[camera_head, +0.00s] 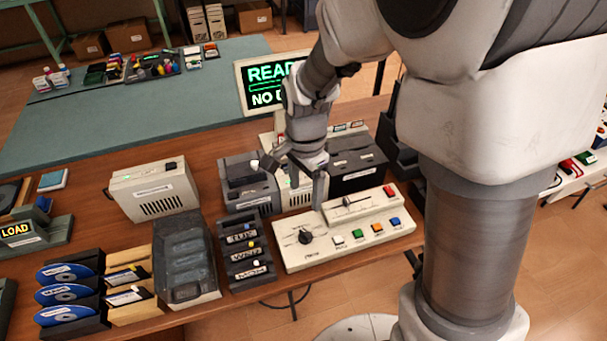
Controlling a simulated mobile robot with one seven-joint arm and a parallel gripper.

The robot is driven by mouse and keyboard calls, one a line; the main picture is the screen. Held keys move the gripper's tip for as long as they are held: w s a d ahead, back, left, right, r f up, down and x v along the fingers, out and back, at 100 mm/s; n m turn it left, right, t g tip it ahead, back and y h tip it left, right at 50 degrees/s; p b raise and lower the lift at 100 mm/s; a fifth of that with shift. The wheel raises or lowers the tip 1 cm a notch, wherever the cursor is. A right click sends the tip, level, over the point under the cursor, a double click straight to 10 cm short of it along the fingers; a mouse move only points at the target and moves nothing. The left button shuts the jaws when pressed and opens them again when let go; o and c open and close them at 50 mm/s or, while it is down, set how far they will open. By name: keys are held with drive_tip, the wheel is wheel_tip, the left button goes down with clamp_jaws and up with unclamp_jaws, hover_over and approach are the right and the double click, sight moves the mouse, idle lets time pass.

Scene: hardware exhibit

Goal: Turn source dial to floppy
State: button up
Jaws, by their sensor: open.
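A cream control panel (335,250) lies near the table's front edge. The source dial appears to be the round black knob (305,236) at the panel's left, with small markings around it that are too small to read. A black slider and several coloured buttons sit on the panel's right part. My gripper (305,188) is open, pointing down, above and behind the dial. It looks apart from the knob, and nothing shows between its fingers.
A monitor (262,85) reading "READ…" and "NO D…" stands behind, partly hidden by my arm. Grey and beige drive boxes (248,183) stand behind the panel. A labelled rack (247,250), a dark case (184,258) and disc holders (70,290) lie to the left.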

sight(305, 234)
wheel_tip(305, 234, down, 16)
drive_tip(key=shift+r+b, duration=0.1)
drive_tip(key=shift+b, duration=0.85)
clamp_jaws()
